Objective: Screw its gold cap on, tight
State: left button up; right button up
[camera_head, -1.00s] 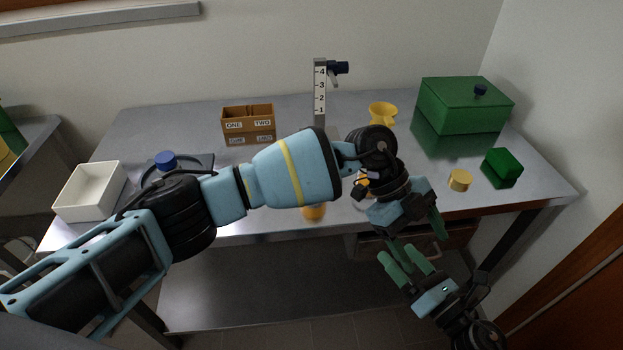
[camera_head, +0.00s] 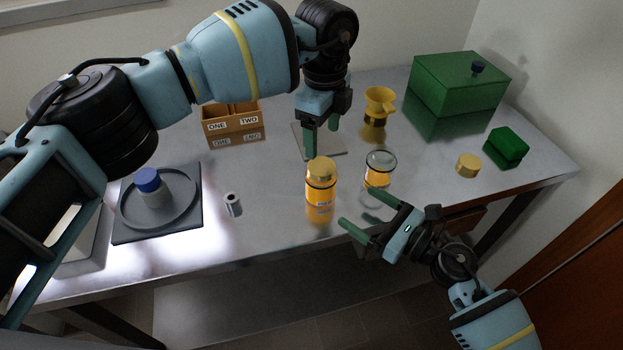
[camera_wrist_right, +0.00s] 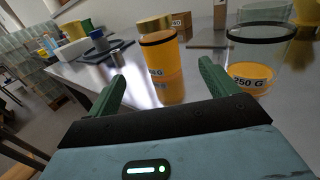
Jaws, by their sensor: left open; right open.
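An orange-filled jar (camera_head: 320,190) stands upright near the table's front edge with a gold cap (camera_head: 321,167) on its top; how tight it sits I cannot tell. The jar also shows between my right fingers in the right wrist view (camera_wrist_right: 162,70). To its right stands an open glass jar (camera_head: 379,172), partly orange-filled, marked 250 G in the wrist view (camera_wrist_right: 255,75). Another gold disc, like a cap (camera_head: 468,164), lies farther right. My left gripper (camera_head: 322,138) is open above the table behind the capped jar. My right gripper (camera_head: 357,207) is open, in front of both jars, touching neither.
A yellow funnel-like cup (camera_head: 379,103), a green box (camera_head: 458,85) and a small green block (camera_head: 506,147) stand at right. A two-slot ONE/TWO box (camera_head: 234,128) is at back. A round-plated device (camera_head: 130,225) bears a blue-topped piece (camera_head: 150,185); a small cylinder (camera_head: 233,204) stands nearby.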

aim_at(321, 182)
pick_arm(q)
jog(key=shift+r, duration=0.1)
dwell(0.3)
pick_arm(e)
jog(key=x, duration=1.2)
grip_shut()
pick_arm(q)
jog(key=m, duration=0.9)
dwell(0.4)
jog(key=shift+f, duration=4.05)
